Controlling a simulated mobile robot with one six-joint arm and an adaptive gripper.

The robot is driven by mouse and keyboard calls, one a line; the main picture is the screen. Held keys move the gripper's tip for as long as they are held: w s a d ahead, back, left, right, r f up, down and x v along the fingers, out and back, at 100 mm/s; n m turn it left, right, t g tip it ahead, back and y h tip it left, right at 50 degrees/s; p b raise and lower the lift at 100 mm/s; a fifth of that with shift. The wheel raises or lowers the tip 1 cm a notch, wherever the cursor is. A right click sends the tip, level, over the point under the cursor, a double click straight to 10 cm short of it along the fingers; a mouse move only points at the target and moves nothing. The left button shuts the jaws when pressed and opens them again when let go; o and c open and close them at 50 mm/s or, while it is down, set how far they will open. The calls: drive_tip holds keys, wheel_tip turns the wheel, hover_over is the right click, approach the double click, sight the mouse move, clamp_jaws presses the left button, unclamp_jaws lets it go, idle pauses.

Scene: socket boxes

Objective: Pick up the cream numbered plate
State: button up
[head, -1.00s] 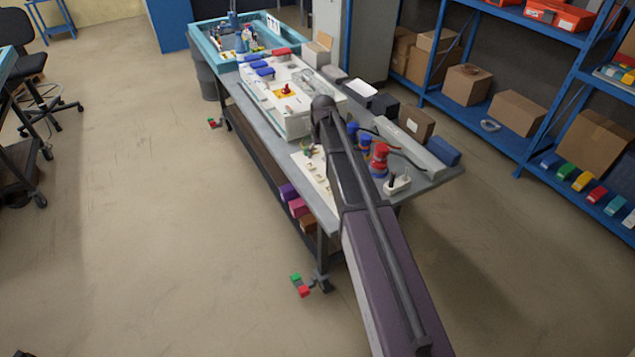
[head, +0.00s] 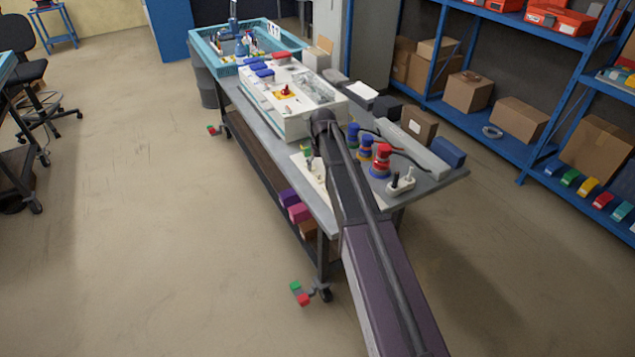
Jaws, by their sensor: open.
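A cream plate (head: 303,170) lies flat on the near left edge of the grey workbench (head: 262,133). Its right part is hidden behind my arm, and any numbers on it are too small to read. Small greenish and pale pieces show at its far end. My arm reaches over the bench from the lower right, and its dark joint is above the area just beyond the plate. My gripper is hidden behind the arm, so I cannot see its fingers or how far it is from the plate.
A white box (head: 290,105) stands beyond the plate. Red (head: 382,160) and blue (head: 365,148) stacked round pieces and a white socket block (head: 400,184) stand right of my arm. A blue crate (head: 218,66) is at the far end.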

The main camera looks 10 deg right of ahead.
sight(319, 178)
idle(0.3)
drive_tip(key=shift+w+f+b, duration=0.2)
drive_tip(key=shift+f+b, duration=2.4)
drive_tip(key=shift+b, duration=0.05)
drive_tip(key=shift+c, duration=0.2)
drive_tip(key=c, duration=1.1)
